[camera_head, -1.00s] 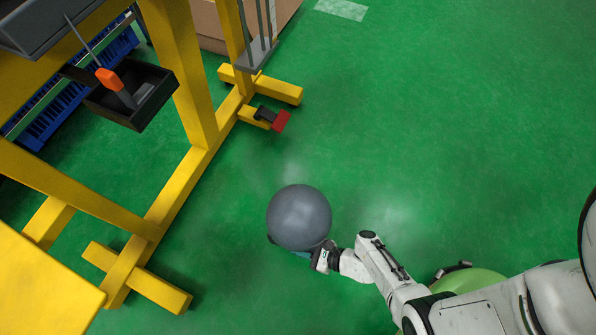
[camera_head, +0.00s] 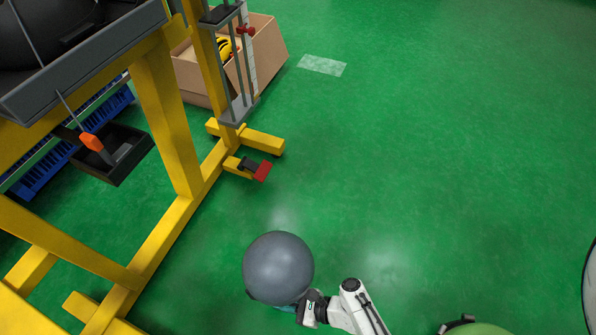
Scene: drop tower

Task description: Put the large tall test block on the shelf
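A large smooth grey rounded object (camera_head: 278,268) is at the end of my arm, low in the middle of the picture. My gripper (camera_head: 290,305) is at its lower right side and appears shut on it, though the object mostly hides the fingers. A small teal part shows under it. I cannot tell whether this is the large tall test block, as only its round top shows. A grey tray-like shelf (camera_head: 88,75) sits high on the yellow frame at the upper left, with dark things on it.
The yellow frame (camera_head: 170,110) stands at the left, its feet spreading on the green floor. A black bin (camera_head: 128,165) with an orange-topped tool hangs on it. A red pedal (camera_head: 263,171) is by a foot. A cardboard box (camera_head: 270,55) is behind.

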